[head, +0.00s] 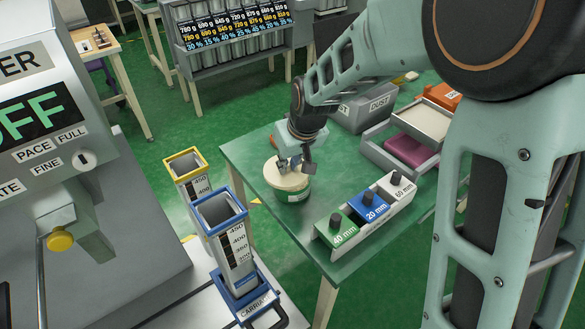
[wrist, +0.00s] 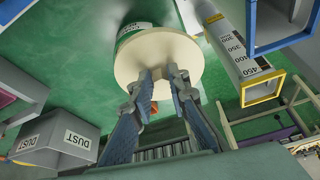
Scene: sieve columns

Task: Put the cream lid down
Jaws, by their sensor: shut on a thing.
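The cream lid (head: 285,176) is a round, pale disc at my gripper (head: 294,165), over the left part of the green table (head: 262,205). My gripper is shut on it; the fingers (wrist: 160,74) meet at the near side of the lid (wrist: 158,48) in the wrist view. A green jar with a white label (head: 294,196) shows just below the lid, and also behind it in the wrist view (wrist: 130,35). I cannot tell whether the lid touches the jar. The part of the lid that the fingers grip is hidden.
A block with green, blue and white sections (head: 368,215) stands at the table's front right. Yellow-rimmed (head: 183,166) and blue-rimmed (head: 222,212) columns stand left of the table.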

